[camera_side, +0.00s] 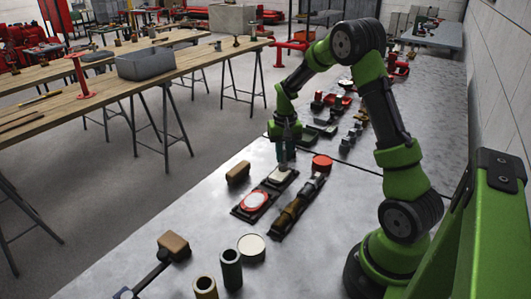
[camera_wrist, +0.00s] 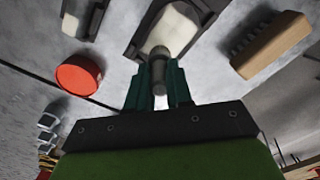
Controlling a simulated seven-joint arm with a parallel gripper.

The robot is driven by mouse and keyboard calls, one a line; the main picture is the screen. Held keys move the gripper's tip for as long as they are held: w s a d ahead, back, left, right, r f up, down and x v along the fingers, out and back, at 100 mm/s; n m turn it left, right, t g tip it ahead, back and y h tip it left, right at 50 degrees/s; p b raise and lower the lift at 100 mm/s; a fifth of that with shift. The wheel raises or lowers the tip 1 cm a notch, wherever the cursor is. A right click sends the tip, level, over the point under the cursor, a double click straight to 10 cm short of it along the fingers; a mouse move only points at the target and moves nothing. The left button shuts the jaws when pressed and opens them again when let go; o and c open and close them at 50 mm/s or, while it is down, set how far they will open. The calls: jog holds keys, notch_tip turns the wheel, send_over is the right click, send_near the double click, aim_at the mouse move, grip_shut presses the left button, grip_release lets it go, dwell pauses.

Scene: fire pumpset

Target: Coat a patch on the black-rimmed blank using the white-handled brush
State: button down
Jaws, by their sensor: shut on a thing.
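The black-rimmed blank (camera_side: 280,174) lies on the metal bench with a pale face; its pale face and dark frame also show at the top of the wrist view (camera_wrist: 172,30). My gripper (camera_side: 284,156) is directly over it, pointing down. In the wrist view my gripper (camera_wrist: 158,90) is shut on a slim greyish rod, which I take to be the brush (camera_wrist: 158,66). Its handle is mostly hidden between the fingers. Its lower end overlaps the blank's edge in view; I cannot tell if it touches. No coated patch is discernible.
A red-rimmed blank (camera_side: 255,200) lies beside it. A red round pot (camera_side: 322,162) and a brown block (camera_side: 238,173) stand on either side. A long dark-and-brass tool (camera_side: 298,208) lies close by. Cylinders (camera_side: 231,268) and a mallet (camera_side: 172,248) are at the front.

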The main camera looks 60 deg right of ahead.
jog(key=shift+d, duration=0.9)
jog(key=shift+a, duration=4.05)
jog(key=shift+a+r, duration=0.15)
jog(key=shift+a, duration=0.05)
notch_tip(320, 180, up, 8)
jog(key=shift+d, duration=0.1)
